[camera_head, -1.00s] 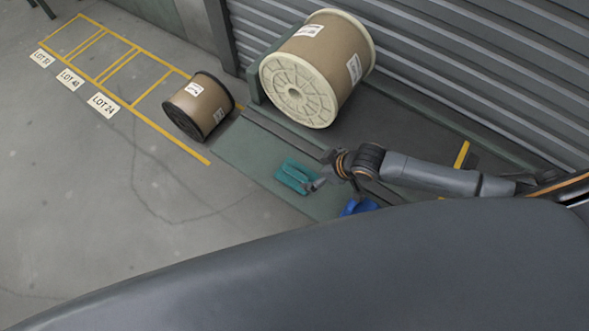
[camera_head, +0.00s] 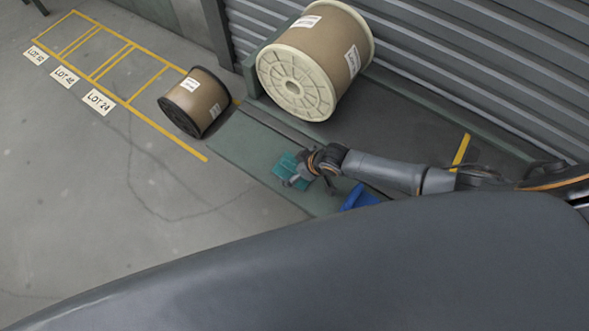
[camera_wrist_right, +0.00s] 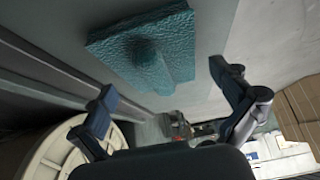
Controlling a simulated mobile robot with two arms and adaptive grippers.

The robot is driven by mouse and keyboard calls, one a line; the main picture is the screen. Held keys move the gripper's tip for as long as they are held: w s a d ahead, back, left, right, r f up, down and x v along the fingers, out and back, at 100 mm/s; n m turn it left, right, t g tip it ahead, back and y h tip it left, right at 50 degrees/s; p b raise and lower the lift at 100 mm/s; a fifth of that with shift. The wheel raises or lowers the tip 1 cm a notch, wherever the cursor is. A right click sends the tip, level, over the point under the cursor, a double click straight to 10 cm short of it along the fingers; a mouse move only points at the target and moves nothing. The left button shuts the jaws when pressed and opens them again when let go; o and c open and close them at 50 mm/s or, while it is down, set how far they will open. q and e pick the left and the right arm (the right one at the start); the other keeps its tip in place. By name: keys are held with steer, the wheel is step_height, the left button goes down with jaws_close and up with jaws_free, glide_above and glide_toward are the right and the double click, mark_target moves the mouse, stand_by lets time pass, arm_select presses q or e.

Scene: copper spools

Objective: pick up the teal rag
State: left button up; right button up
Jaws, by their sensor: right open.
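The teal rag (camera_head: 284,166) lies on the green surface, partly hidden by my right gripper (camera_head: 297,181) in the head view. In the right wrist view the rag (camera_wrist_right: 150,50) is a crumpled, textured cloth with a raised fold in its middle. My right gripper (camera_wrist_right: 165,100) shows there with its two fingers spread wide, one on each side below the rag. The fingers look empty and apart from the cloth. My left gripper is not in view.
A blue object (camera_head: 358,198) stands close to my right arm. A large spool (camera_head: 318,60) and a smaller black-flanged spool (camera_head: 196,101) stand farther back. A ribbed shutter (camera_head: 480,80) lines the right side. The floor at left is open.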

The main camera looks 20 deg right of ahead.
mark_target(288, 163)
steer(key=c, duration=1.1)
steer(key=shift+r, duration=0.15)
steer(key=shift+r, duration=0.3)
step_height(288, 163, up, 3)
steer(key=shift+f, duration=0.1)
steer(key=s+a+r+p, duration=0.2)
steer(key=s+a+r, duration=0.6)
steer(key=s, duration=0.3)
steer(key=shift+a+r, duration=0.25)
steer(key=shift+r, duration=0.45)
